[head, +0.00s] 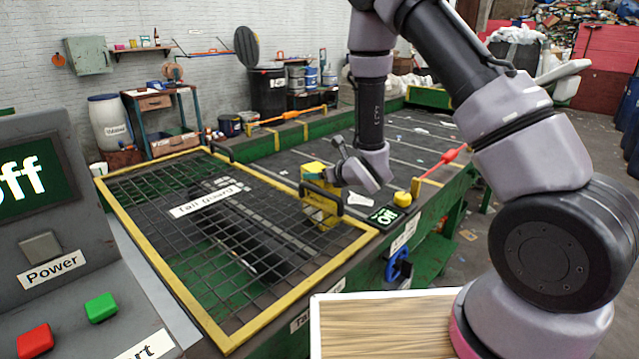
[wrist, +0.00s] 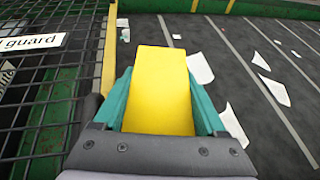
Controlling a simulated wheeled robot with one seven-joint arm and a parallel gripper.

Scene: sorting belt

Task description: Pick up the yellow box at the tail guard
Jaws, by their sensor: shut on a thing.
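The yellow box (wrist: 160,85) fills the space between the two green fingers of my gripper (wrist: 160,110) in the wrist view. My gripper is shut on it. The tail guard (head: 165,290) is a black mesh panel in a yellow frame, lying flat with a white label. The box is by the frame's right edge, over the belt side in the wrist view. I cannot tell whether it touches the surface below.
The dark belt (head: 420,135) runs away behind, with scattered white scraps. A control panel (head: 45,230) stands at the left.

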